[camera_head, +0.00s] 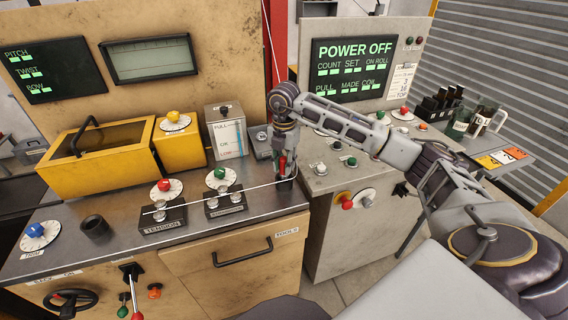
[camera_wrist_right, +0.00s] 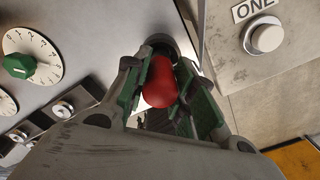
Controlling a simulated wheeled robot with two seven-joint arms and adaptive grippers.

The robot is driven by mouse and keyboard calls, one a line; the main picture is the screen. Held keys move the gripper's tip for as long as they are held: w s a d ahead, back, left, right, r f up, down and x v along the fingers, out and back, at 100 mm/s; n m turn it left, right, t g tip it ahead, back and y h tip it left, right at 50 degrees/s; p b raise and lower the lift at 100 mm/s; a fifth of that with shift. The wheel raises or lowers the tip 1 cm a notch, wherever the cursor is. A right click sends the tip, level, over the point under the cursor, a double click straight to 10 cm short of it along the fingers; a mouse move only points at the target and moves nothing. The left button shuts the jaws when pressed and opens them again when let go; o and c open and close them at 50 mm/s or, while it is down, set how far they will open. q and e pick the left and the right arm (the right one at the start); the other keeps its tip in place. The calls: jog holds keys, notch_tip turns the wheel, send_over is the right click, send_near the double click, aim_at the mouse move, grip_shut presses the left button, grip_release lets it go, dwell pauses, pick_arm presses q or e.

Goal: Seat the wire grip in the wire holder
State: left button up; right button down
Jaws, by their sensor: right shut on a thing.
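My right gripper (camera_head: 283,165) points down at the right end of the bench top. It is shut on the red wire grip, whose rounded end shows between the green-lined fingers in the right wrist view (camera_wrist_right: 161,84). In the head view only a small red part of the wire grip (camera_head: 282,162) shows. A dark round cup, seemingly the wire holder (camera_head: 286,184), is right under the fingers; its dark rim also shows behind the grip in the right wrist view (camera_wrist_right: 160,44). I cannot tell how far the grip is inside it. My left gripper is out of view.
A thin white wire (camera_head: 255,187) runs across the bench over the tension block (camera_head: 163,219) and a second block (camera_head: 225,201) to my right gripper. A grey box (camera_head: 226,132) stands behind. An empty dark cup (camera_head: 95,228) stands at left.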

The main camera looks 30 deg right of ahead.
jog(key=c, duration=1.4)
grip_release()
jog(key=shift+c, duration=0.2)
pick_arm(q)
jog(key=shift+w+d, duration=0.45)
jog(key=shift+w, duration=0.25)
pick_arm(e)
jog(key=o, duration=0.3)
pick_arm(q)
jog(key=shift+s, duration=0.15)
pick_arm(e)
jog(key=shift+o, duration=0.2)
